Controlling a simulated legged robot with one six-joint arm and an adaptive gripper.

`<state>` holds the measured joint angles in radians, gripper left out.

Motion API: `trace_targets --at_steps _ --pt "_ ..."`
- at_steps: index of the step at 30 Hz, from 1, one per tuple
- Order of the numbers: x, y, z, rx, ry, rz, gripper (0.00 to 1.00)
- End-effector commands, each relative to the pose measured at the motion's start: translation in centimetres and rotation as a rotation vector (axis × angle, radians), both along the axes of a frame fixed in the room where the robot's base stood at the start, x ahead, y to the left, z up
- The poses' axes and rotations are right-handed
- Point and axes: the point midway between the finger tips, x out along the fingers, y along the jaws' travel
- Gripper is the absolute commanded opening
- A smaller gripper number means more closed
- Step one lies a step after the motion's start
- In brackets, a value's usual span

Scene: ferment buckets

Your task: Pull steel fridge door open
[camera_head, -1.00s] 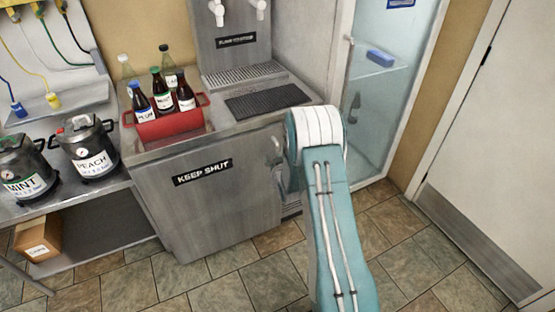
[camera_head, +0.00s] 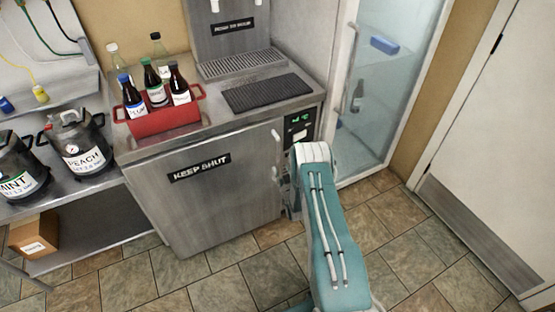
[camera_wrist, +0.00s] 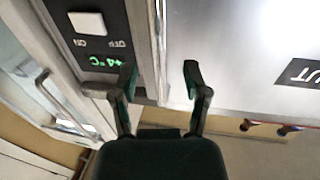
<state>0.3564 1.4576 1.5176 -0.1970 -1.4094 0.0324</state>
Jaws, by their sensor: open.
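The steel fridge door (camera_head: 215,200) carries a black KEEP SHUT label (camera_head: 199,167) and looks closed in the head view. Its upright bar handle (camera_head: 276,155) is near the door's right edge. In the wrist view, the bare steel door (camera_wrist: 235,60) fills the right side, with part of the label at the far right. In the head view my arm hides the gripper.
A control panel (camera_head: 299,124) with a green display is right of the door. A glass-doored fridge (camera_head: 375,80) stands further right. A red caddy of bottles (camera_head: 165,121) and a black drip mat (camera_head: 267,93) are on top. Tiled floor (camera_head: 230,285) in front is clear.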

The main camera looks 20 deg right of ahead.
Motion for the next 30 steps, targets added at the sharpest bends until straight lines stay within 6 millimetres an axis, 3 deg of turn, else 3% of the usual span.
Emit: trace_targets --at_steps 10,23,27,30 --pt "4.9 -0.7 0.0 -0.001 0.0 0.001 0.6" --pt "5.8 -0.9 0.0 0.0 0.001 0.0 0.6" --pt "5.8 -0.9 0.0 0.0 0.001 0.0 0.0" --pt "5.8 -0.9 0.0 0.0 0.001 0.0 0.0"
